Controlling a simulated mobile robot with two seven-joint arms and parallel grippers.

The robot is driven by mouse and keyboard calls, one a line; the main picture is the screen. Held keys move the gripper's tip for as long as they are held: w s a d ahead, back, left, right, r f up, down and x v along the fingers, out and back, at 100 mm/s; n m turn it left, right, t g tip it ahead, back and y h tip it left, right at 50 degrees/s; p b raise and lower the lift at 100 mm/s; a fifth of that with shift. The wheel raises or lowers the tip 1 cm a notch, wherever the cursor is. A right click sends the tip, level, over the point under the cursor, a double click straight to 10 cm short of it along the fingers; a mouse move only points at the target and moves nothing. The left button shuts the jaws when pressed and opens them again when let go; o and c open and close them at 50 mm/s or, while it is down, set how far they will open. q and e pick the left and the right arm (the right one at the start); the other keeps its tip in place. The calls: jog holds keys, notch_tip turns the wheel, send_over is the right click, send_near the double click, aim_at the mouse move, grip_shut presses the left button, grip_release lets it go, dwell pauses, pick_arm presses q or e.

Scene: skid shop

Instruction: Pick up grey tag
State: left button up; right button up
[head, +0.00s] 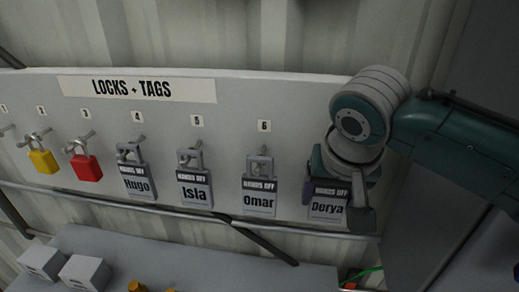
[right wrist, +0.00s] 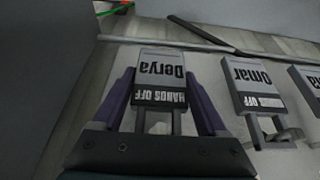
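Grey tags with dark "HANDS OFF" bands hang on the board in the head view: Hugo (head: 137,187), Isla (head: 195,194), Omar (head: 259,203) and Derya (head: 328,208). My right gripper (head: 335,200) is at the Derya tag and partly covers its top and right side. In the right wrist view, its purple fingers (right wrist: 160,78) stand on either side of the Derya tag (right wrist: 158,74), open, with the tag between them. I cannot tell whether the fingertips touch its edges. The Omar tag (right wrist: 254,85) hangs beside the right finger. My left gripper is not in view.
The board (head: 300,95) reads "LOCKS + TAGS" and has numbered pegs. A yellow padlock (head: 43,161) and a red padlock (head: 87,167) hang at left. A rail runs below the tags. White boxes (head: 85,272) sit on the grey surface below.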

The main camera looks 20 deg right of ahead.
jog(key=c, duration=1)
jog(key=shift+r, duration=0.1)
